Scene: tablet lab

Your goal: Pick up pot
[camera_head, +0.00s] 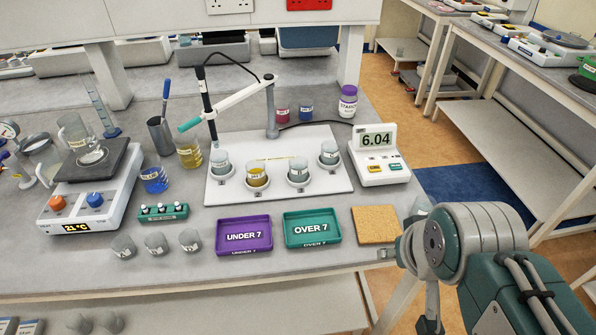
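Several small pots sit in ring holders on a white board on the bench. One pot (220,163) is at the left, one with yellow content (257,174) is front left of middle, one (298,167) is right of middle, and one (329,153) is at the far right. Which pot the task means is not shown. My arm is folded at the lower right, beyond the bench's front edge and apart from the pots. A part that may be my gripper (430,322) hangs near the bottom edge. Its fingers are not clear.
A pH meter (378,154) reads 6.04, its probe (209,105) on a stand over the board. A purple UNDER 7 tray (244,235), teal OVER 7 tray (312,228) and cork mat (376,225) lie in front. A hotplate (92,205) and glassware crowd the left.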

